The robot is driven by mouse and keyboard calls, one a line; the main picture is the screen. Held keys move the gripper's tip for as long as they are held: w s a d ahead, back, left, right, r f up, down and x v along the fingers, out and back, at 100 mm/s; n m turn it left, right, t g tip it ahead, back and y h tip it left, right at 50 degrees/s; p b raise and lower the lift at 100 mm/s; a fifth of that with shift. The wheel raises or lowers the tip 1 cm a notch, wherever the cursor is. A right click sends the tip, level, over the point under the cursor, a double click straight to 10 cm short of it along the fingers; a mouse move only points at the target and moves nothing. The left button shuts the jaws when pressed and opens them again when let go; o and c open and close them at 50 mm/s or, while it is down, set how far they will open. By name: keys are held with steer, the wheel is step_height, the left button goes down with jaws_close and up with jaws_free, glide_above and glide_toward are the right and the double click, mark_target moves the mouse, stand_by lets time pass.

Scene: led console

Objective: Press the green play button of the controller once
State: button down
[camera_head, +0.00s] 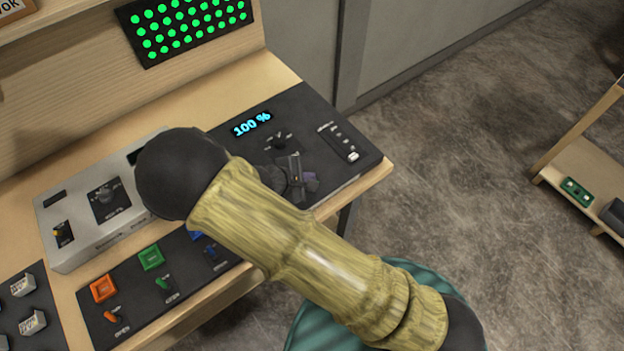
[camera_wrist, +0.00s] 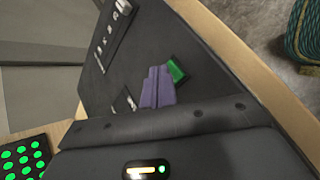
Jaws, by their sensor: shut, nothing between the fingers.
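The controller (camera_head: 232,150) is a dark panel at the right end of the desk, with a lit "100 %" display (camera_head: 252,123). Its green button (camera_wrist: 178,70) shows in the wrist view, right beside my fingertips. In the head view I do not see this button; my arm and gripper cover that part of the panel. My gripper (camera_wrist: 158,70) has purple fingers, shut and empty, over the panel just left of the button. In the head view my gripper (camera_head: 309,180) is low over the controller's front part. I cannot tell whether the fingertips touch the panel or the button.
A grey box with a knob (camera_head: 105,195) stands left of the controller. A front panel holds an orange button (camera_head: 104,288) and another green button (camera_head: 151,257), with toggles. A green LED board (camera_head: 190,28) is behind. The desk edge (camera_head: 375,185) is close on the right.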

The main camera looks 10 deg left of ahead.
steer(key=shift+r, duration=0.6)
steer(key=shift+r, duration=0.1)
steer(key=shift+r+p, duration=1.9)
steer(key=shift+r, duration=0.55)
steer(key=s+d+r+m+g+y+b, duration=0.1)
steer(key=d+r+m, duration=0.3)
steer(key=d, duration=0.5)
steer(key=s+d+r+m+g+y+b, duration=0.1)
steer(key=s+d+r+m+g+y, duration=0.1)
steer(key=d+r+m, duration=0.3)
steer(key=s+d+r+m+g+y+b, duration=0.1)
steer(key=s+d+r+m+g+y, duration=0.1)
steer(key=d+m, duration=0.9)
step_height(320, 180, up, 3)
steer(key=shift+s+d+f, duration=0.1)
steer(key=shift+s+d, duration=0.5)
steer(key=shift+d, duration=0.2)
